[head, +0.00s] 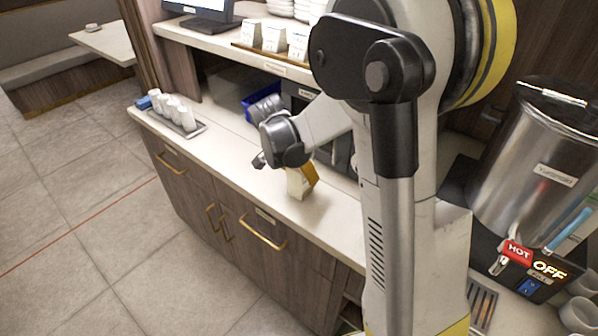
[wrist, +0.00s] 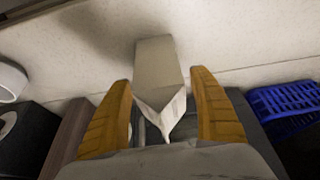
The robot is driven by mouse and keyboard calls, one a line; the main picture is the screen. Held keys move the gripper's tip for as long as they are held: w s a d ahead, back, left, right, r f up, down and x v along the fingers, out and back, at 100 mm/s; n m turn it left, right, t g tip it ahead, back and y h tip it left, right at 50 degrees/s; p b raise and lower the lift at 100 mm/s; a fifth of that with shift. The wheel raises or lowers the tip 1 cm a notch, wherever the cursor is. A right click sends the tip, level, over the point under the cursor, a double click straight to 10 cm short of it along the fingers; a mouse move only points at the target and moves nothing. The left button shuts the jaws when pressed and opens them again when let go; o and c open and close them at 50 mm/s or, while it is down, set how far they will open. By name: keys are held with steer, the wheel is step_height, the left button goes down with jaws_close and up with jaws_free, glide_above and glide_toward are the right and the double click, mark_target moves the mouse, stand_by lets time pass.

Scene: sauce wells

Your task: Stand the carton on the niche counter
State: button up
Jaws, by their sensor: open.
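A pale carton (head: 296,186) with a peaked top is on the light counter (head: 335,213) under the raised shelf, near its front edge. It looks upright, with its base at the counter top. My gripper (head: 306,173) is at the carton; one orange-yellow finger shows beside it. In the wrist view the carton (wrist: 156,65) lies between the two spread fingers of my gripper (wrist: 161,80), with a visible gap on both sides. The folded top points toward the palm. Part of the far side of the carton is hidden in the head view.
A tray (head: 197,130) of white cups stands at the counter's left end. A blue basket (wrist: 283,108) is in the niche behind. A raised shelf (head: 215,43) holds boxes and a screen. A steel urn (head: 530,150) stands at right. Counter between tray and carton is clear.

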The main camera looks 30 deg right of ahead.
steer(key=p+v, duration=0.4)
steer(key=v, duration=0.7)
steer(key=s+a+r+n+t+y, duration=0.2)
steer(key=s+a+r+n, duration=0.1)
steer(key=s+a+n, duration=0.2)
steer(key=s+a+r+n+t+y, duration=0.2)
steer(key=s+a+n, duration=0.4)
steer(key=s+n, duration=0.3)
steer(key=s+r+t, duration=0.1)
steer(key=s, duration=0.2)
steer(key=shift+a+t, duration=0.2)
steer(key=shift+t, duration=0.1)
steer(key=shift+r, duration=0.1)
